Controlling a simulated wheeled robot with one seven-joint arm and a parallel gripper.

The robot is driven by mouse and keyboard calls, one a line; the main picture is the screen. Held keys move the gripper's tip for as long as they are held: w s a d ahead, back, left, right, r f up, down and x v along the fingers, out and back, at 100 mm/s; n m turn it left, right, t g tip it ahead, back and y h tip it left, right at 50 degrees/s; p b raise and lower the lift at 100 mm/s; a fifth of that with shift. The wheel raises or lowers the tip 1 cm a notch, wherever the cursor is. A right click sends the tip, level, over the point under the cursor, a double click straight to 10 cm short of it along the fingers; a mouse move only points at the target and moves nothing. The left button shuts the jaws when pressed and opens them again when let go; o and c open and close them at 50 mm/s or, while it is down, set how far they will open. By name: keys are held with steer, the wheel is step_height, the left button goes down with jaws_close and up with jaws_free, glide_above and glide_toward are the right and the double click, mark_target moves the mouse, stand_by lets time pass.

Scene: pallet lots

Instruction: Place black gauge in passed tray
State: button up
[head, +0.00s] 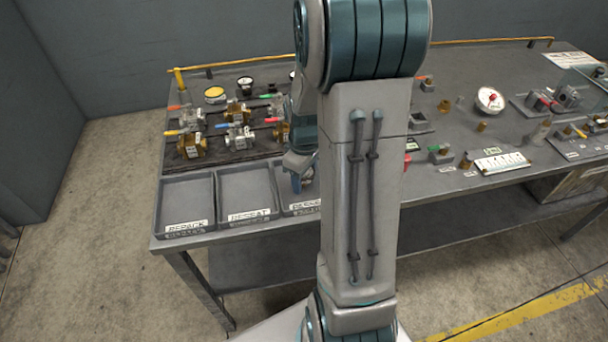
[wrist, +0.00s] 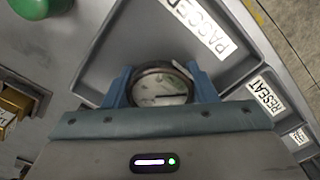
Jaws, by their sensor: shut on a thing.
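My gripper (wrist: 160,84) is shut on the black gauge (wrist: 162,86), with one blue finger on each side of its round black rim and pale face. In the wrist view the gauge is over the tray labelled PASSED (wrist: 122,48). I cannot tell whether it touches the tray floor. In the head view my gripper (head: 301,180) is low over the passed tray (head: 300,208), which my arm partly covers. The gauge is not clearly visible there.
The reseat tray (head: 247,192) and repack tray (head: 186,200) stand left of the passed tray. Several valves (head: 238,137) with coloured handles are behind them. A white gauge (head: 490,100) and fittings lie to the right. A green knob (wrist: 40,5) is near in the wrist view.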

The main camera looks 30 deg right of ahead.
steer(key=shift+f, duration=0.2)
steer(key=o, duration=1)
steer(key=shift+o, duration=0.2)
steer(key=shift+r, duration=0.15)
